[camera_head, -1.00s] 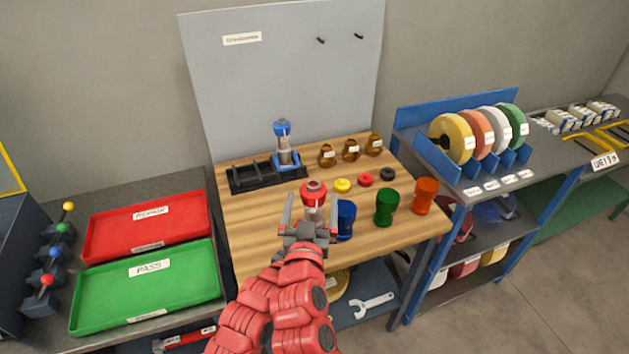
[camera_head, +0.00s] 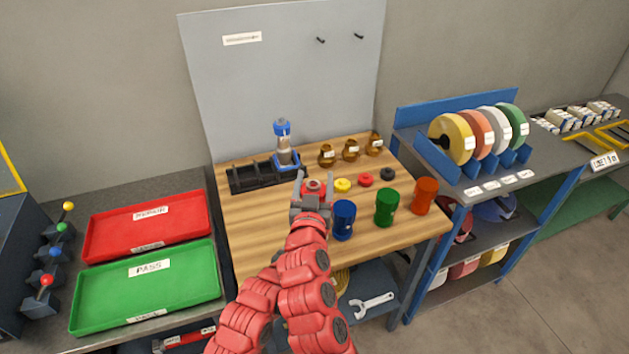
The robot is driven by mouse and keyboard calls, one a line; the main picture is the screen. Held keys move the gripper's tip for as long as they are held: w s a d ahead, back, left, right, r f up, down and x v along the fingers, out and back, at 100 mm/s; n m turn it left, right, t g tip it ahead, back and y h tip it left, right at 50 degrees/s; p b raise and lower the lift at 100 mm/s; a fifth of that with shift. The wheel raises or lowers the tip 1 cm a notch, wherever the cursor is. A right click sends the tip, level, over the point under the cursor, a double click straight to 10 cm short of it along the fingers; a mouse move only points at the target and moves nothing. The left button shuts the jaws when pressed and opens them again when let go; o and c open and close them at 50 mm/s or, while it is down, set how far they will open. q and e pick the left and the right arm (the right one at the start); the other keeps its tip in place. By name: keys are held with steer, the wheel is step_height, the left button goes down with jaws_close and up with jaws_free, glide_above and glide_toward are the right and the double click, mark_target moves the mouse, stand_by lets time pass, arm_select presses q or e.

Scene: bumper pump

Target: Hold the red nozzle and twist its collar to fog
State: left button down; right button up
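The red nozzle (camera_head: 314,184) is between the fingers of my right gripper (camera_head: 312,188), over the wooden bench. Only its red top shows; its lower body and collar are hidden by the gripper and wrist. The fingers lie close on either side of the top, but whether they press on it I cannot tell. No collar marking can be read. My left gripper is not in view.
Blue (camera_head: 344,220), green (camera_head: 387,208) and orange (camera_head: 424,196) cups stand to the right, with small discs (camera_head: 365,180) and brown pieces (camera_head: 350,151) behind.

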steer(key=c, duration=0.7)
